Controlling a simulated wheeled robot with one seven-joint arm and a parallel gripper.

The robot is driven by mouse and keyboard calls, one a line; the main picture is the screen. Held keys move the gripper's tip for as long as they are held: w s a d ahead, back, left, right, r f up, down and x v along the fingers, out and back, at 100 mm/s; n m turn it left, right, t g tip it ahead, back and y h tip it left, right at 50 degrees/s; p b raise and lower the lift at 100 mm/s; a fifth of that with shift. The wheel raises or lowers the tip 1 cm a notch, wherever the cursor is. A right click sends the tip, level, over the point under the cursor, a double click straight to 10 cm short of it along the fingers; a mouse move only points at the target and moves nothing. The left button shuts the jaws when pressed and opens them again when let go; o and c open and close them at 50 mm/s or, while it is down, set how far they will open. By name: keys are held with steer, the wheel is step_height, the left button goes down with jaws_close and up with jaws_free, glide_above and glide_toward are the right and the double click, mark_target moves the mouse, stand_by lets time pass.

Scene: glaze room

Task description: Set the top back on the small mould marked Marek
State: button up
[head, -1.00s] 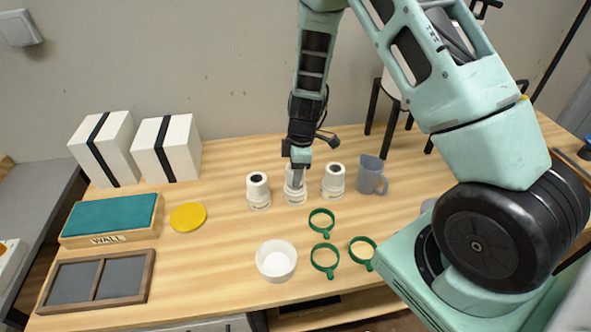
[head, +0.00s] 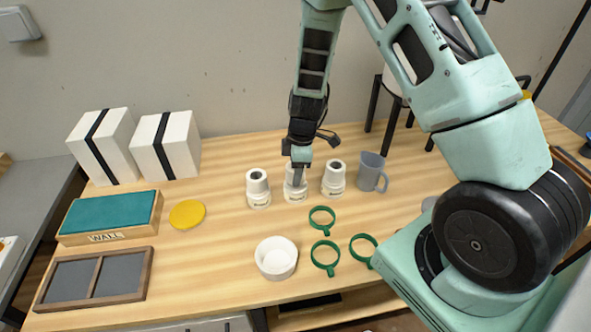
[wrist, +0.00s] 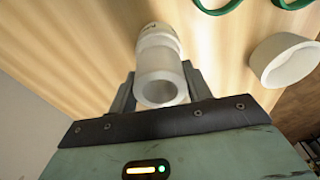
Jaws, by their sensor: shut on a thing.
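Three small white moulds stand in a row on the table: a left one (head: 258,190), a middle one (head: 295,192) and a right one (head: 334,180). The left and right ones show a dark round opening on top. My gripper (head: 298,170) points down over the middle mould and is shut on its narrower white top (wrist: 162,80). In the wrist view the top sits between my fingers, in line with the wider base (wrist: 158,38). I cannot tell whether the top and base touch all round. Marks on the bases are too small to read.
Three green rings (head: 325,257) and a white bowl (head: 276,260) lie in front. A grey mug (head: 371,173) stands close at right. At left are a yellow disc (head: 187,214), a teal-topped box (head: 110,215), a divided tray (head: 97,280) and two strapped white blocks (head: 165,147).

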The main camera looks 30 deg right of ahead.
steer(key=shift+f+b, duration=0.55)
steer(key=shift+b, duration=0.35)
stand_by(1.4)
steer(key=o, duration=1.6)
steer(key=shift+o, duration=0.2)
steer(key=shift+r, duration=0.1)
step_height(320, 180, up, 8)
steer(key=p, duration=0.5)
steer(key=shift+p, duration=0.3)
